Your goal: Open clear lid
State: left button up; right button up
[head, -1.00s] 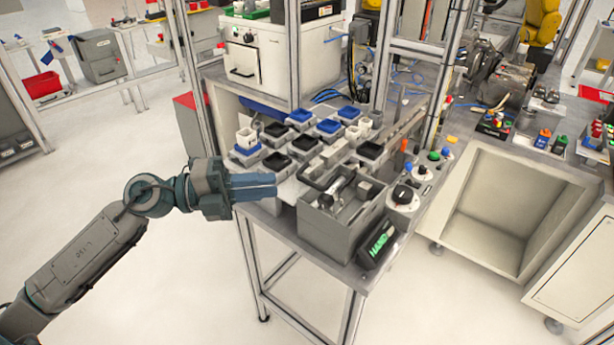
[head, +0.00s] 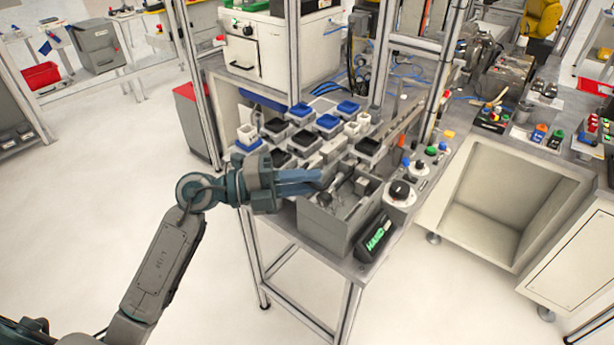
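I cannot make out a clear lid for certain in the head view. An open-topped grey box (head: 325,226) stands at the front corner of the workbench, with small grey parts inside it. My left gripper (head: 323,180) reaches in from the left, its blue-grey fingers level and pointing right. The fingertips overlap the back left rim of the box in the picture. I cannot tell whether they touch it. The fingers look close together, but any gap is unclear. They cover part of the rim and the bench behind. My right gripper is out of view.
Blue-topped and black-topped small boxes (head: 302,112) stand in rows behind the gripper. A round dial (head: 400,190) and a black display with green letters (head: 376,238) are right of the grey box. A metal frame post (head: 292,60) rises behind. Floor on the left is clear.

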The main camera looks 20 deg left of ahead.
pick_arm(q)
jog(key=shift+d, duration=0.15)
jog(key=shift+c, duration=0.5)
grip_shut()
jog(key=shift+w+r, duration=0.1)
